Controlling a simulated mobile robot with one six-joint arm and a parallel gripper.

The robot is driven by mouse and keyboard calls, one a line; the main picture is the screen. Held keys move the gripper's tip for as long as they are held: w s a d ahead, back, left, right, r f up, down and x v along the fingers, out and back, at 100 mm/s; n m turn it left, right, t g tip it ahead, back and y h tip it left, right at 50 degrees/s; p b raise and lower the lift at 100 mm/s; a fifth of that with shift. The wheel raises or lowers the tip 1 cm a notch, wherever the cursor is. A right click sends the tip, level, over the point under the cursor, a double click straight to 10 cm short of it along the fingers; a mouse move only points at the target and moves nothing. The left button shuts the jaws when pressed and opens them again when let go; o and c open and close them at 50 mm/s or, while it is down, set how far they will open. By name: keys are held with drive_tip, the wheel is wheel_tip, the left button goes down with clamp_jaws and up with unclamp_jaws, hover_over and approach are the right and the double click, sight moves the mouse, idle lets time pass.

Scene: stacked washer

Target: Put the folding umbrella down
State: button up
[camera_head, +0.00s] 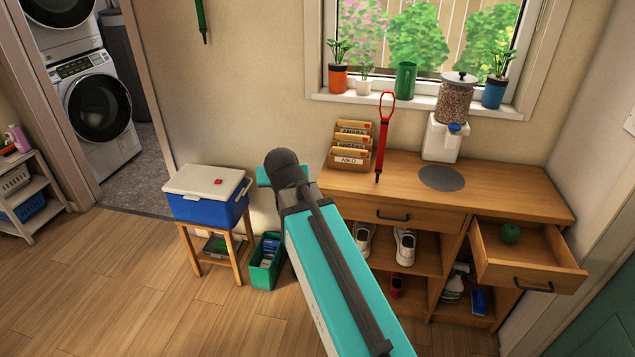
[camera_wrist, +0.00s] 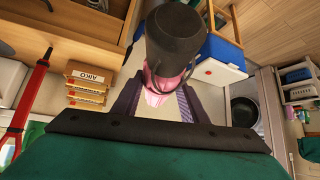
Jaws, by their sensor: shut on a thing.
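My gripper (camera_wrist: 160,92) is shut on the folding umbrella (camera_wrist: 180,38). In the wrist view the umbrella is a thick, rounded dark cylinder with a pink part between the dark fingers. My arm hides most of the gripper and the umbrella's lower part there. I cannot tell its height above the floor.
A wooden cabinet (camera_head: 520,190) has an open drawer (camera_head: 530,262) jutting out at right. Its top holds a letter rack (camera_head: 350,158), a grey round mat (camera_head: 441,178) and a dispenser (camera_head: 445,135). A blue cooler (camera_head: 205,208) on a stool and a green bin (camera_head: 263,270) stand left.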

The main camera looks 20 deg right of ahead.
drive_tip(key=shift+a+r+n+y, duration=0.2)
drive_tip(key=shift+a+n+y, duration=0.15)
drive_tip(key=shift+a, duration=0.2)
drive_tip(key=shift+a+r+n+y, duration=0.15)
drive_tip(key=shift+a+n+y, duration=0.1)
drive_tip(key=shift+a+n, duration=0.25)
drive_tip(key=shift+w+a+r+n+y, duration=0.1)
drive_tip(key=shift+a+r+n+y, duration=0.15)
drive_tip(key=shift+a+n+y, duration=0.25)
drive_tip(key=shift+w+d, duration=0.1)
drive_tip(key=shift+d, duration=0.1)
